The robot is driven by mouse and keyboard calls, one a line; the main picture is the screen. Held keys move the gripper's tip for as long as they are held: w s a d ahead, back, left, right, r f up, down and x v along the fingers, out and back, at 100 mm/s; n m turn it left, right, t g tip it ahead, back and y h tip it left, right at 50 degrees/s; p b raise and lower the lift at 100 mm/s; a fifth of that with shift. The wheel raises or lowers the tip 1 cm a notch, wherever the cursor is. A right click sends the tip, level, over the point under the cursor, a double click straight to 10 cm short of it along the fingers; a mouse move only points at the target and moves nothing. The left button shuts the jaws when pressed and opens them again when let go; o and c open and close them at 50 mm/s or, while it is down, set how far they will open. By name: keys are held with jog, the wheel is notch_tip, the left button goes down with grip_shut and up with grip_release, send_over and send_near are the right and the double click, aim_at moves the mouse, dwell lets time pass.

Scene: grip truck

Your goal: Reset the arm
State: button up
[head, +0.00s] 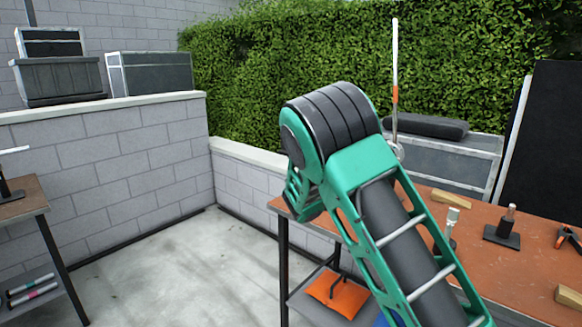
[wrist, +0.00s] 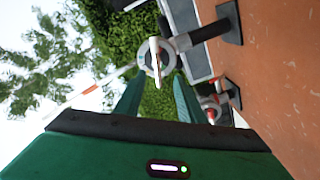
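My arm rises in green and black through the middle of the head view, and my gripper is not clearly visible there. In the wrist view my gripper (wrist: 157,86) is open, with two green fingers apart. Only hedge shows between them, and nothing is held. A round grey ring clamp (wrist: 157,57) with a pale handle appears just beyond the fingertips. A white and orange rod (wrist: 92,92) reaches to the left of it. In the head view the rod (head: 395,65) stands upright behind my arm, and its lower end is partly hidden.
An orange-brown worktable (head: 500,280) at the right carries wooden wedges (head: 452,197), a brush (head: 451,222), a black-based stand (head: 502,232) and a clamp (head: 567,238). A grey case (head: 445,165) stands behind. A second table (head: 22,205) is at left. Concrete floor (head: 185,265) between them is clear.

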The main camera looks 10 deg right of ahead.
jog(key=s+d+f+m+g+y, duration=0.1)
jog(key=s+f+m+g+y, duration=0.1)
jog(key=s+f+y, duration=0.3)
jog(key=s+d+f+m+g+y, duration=0.1)
jog(key=s+f+g, duration=0.15)
jog(key=s, duration=0.45)
jog(key=s+a+n+g+y, duration=0.1)
jog(key=s+a+y, duration=0.3)
jog(key=s+a, duration=0.6)
jog(key=s+a+g+y, duration=0.1)
jog(key=s+a+y, duration=0.4)
jog(key=s, duration=0.8)
jog(key=s+d+f+m+g, duration=0.1)
jog(key=s+d+m+g, duration=0.1)
jog(key=s+d, duration=0.3)
jog(key=s+d+f+m+g, duration=0.1)
jog(key=s+d, duration=0.4)
jog(key=s, duration=0.7)
jog(key=m+g, duration=0.1)
jog(key=m, duration=0.1)
jog(key=shift+s+d+m+g+h, duration=0.15)
jog(key=shift+s+m+g+h, duration=0.15)
jog(key=shift+m+g, duration=0.1)
jog(key=shift+c, duration=0.6)
jog(key=shift+w, duration=0.1)
